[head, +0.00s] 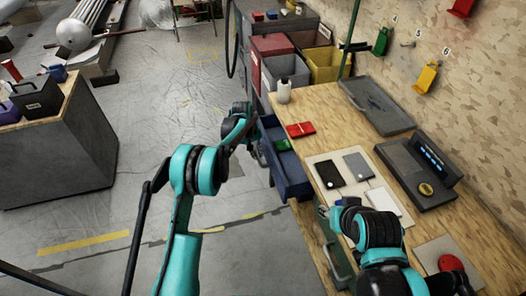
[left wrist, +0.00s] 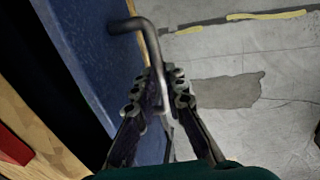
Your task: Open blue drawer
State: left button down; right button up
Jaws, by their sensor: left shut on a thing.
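The blue drawer (head: 292,178) is under the left edge of the wooden workbench. It stands partly out, and its inside shows from above with a small green thing (head: 283,145) in it. In the left wrist view the blue drawer front (left wrist: 95,55) fills the left side, with a dark bent bar handle (left wrist: 150,35) on it. My left gripper (head: 256,148) is at the drawer's outer side. In the left wrist view its fingers (left wrist: 166,92) are shut around the handle. My right gripper (head: 325,212) is above the bench's left edge; its fingers are too small to read.
The workbench (head: 315,160) carries a red box (head: 300,129), a white bottle (head: 284,91), a grey tray (head: 376,106) and a dark device (head: 415,170). A green drawer (head: 338,262) is below my right gripper. Open floor (head: 130,80) lies left of the drawer.

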pick_arm(q)
jog(key=s+a, duration=0.4)
jog(key=a, duration=0.8)
jog(key=shift+a, duration=0.35)
jog(key=shift+s, duration=0.1)
jog(key=c, duration=1.6)
grip_release()
jog(key=shift+o, duration=0.2)
notch_tip(320, 180, up, 12)
jog(key=a, duration=0.2)
jog(key=shift+s+a, duration=0.15)
jog(key=shift+s, duration=0.2)
